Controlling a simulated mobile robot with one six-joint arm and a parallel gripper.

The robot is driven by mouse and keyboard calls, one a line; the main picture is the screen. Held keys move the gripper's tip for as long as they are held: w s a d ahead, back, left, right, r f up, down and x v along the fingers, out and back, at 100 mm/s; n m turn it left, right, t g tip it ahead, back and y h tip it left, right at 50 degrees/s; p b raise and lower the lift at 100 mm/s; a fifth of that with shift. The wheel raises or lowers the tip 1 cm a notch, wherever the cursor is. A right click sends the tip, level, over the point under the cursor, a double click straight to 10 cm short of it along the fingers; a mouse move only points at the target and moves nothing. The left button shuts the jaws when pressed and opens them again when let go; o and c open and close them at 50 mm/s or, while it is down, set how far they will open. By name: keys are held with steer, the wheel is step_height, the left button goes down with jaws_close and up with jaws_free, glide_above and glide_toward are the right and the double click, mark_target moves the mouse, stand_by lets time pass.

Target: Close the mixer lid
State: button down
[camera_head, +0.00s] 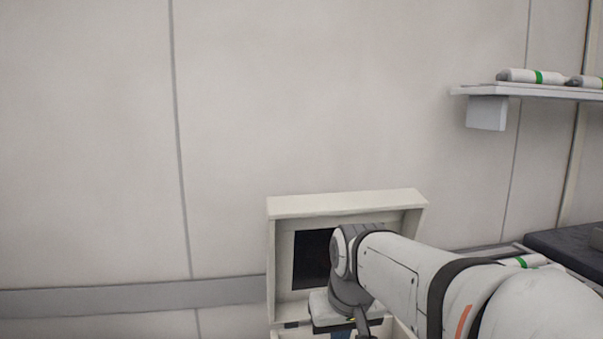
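The mixer lid (347,205) is a cream, shallow box-shaped cover with a dark square panel inside. It stands open, roughly upright, at the lower middle of the head camera view. The cream mixer body (401,330) is below it, mostly cut off by the bottom edge. My arm reaches in from the lower right and hides the lid's right inner part. My gripper (362,326) is low in front of the lid, over the mixer opening. Its fingertips are cut off or hidden, so its opening and any contact with the lid do not show.
A wall shelf (530,91) at the upper right holds white bottles with coloured bands (531,76). A dark-topped surface (570,250) is at the right, with another white, green-banded bottle (527,261) beside it. A grey rail (130,296) runs along the wall at left.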

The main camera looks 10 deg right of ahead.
steer(key=w+d+r+t+p, duration=0.1)
steer(key=w+d+r+p, duration=0.3)
steer(key=w+r, duration=1)
step_height(320, 180, up, 15)
steer(key=t+p, duration=0.2)
steer(key=p, duration=0.2)
glide_above(347, 194)
steer(key=f, duration=0.3)
steer(key=w+f+p, duration=0.1)
steer(key=f, duration=0.4)
steer(key=shift+w+f+p, duration=0.2)
steer(key=shift+f+p, duration=0.1)
steer(key=shift+f, duration=0.35)
steer(key=shift+s, duration=0.1)
steer(key=shift+s, duration=0.1)
steer(key=shift+d, duration=0.2)
steer(key=shift+a+f, duration=0.1)
